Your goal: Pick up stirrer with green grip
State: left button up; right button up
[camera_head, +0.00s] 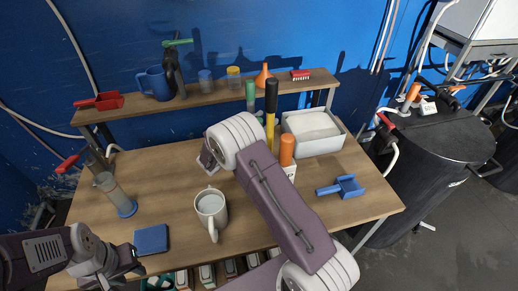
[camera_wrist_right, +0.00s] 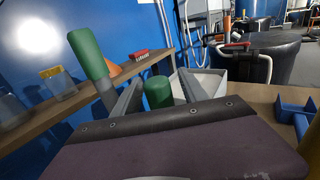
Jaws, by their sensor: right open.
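The right wrist view shows a tilted green grip (camera_wrist_right: 88,54) on a grey shaft and a second, upright green cylinder (camera_wrist_right: 158,92) further right. I cannot tell which belongs to the stirrer. My right gripper (camera_head: 206,157) is mostly hidden by its forearm, above the table, left of the grips; it is open. My left gripper (camera_head: 122,266) is at the table's lower left, apart from the grips.
A white mug (camera_head: 211,210), a blue pad (camera_head: 151,239) and a clear cylinder on a blue base (camera_head: 117,195) stand on the left. A grey bin (camera_head: 313,133) and a blue scoop (camera_head: 342,187) are on the right. The shelf (camera_head: 212,95) holds jars, a jug and a funnel.

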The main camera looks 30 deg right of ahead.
jog(key=shift+a, duration=0.1)
grip_shut()
dwell(1.2)
